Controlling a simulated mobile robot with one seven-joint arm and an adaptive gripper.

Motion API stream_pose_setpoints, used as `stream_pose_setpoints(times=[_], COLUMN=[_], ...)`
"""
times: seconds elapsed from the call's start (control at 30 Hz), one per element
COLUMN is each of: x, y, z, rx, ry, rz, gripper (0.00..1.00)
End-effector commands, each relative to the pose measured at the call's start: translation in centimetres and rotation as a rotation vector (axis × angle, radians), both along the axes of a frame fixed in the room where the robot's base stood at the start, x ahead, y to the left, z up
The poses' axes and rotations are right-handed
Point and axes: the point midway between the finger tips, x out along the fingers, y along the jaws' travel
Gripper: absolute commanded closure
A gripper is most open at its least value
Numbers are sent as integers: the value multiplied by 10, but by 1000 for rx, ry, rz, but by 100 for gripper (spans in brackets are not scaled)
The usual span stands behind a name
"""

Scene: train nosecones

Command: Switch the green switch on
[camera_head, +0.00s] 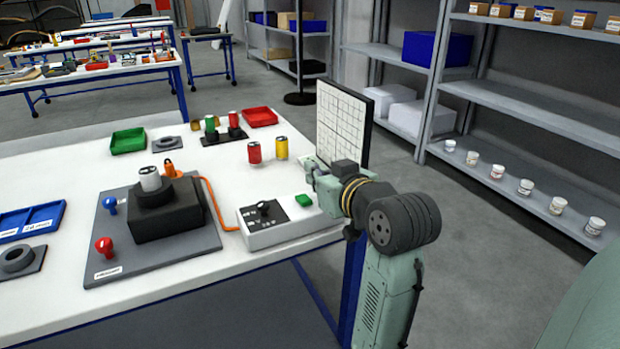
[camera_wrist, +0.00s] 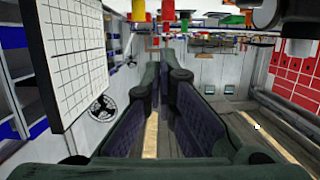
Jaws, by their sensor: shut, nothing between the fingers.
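The green switch (camera_head: 303,200) is a small green button at the right end of a white control box (camera_head: 272,235) near the table's right edge. A black knob (camera_head: 264,208) sits on a dark panel to its left. My gripper (camera_head: 311,166) is above and just behind the green switch, apart from it, and points toward the table. My own wrist hides part of the gripper. In the wrist view the fingers (camera_wrist: 168,75) are together and hold nothing. I cannot make out the green switch in the wrist view.
A white gridded board (camera_head: 341,122) stands close behind my gripper. Red (camera_head: 254,153) and yellow (camera_head: 281,148) cans stand left of it. An orange cable (camera_head: 215,205) joins the box to a grey plate (camera_head: 112,240) with a black fixture. The table between the cans and box is clear.

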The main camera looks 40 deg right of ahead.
Motion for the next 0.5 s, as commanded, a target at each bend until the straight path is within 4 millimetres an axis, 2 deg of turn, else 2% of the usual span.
stream_pose_setpoints(times=[0.03, 0.2, 0.5], x=[-10, -33, -45], y=[2, 8, 10], z=[3, 14, 19], rx=[-6, -4, 0], ry=[-3, -2, 0], rz=[-3, -1, -1], gripper=[100, 100, 100])
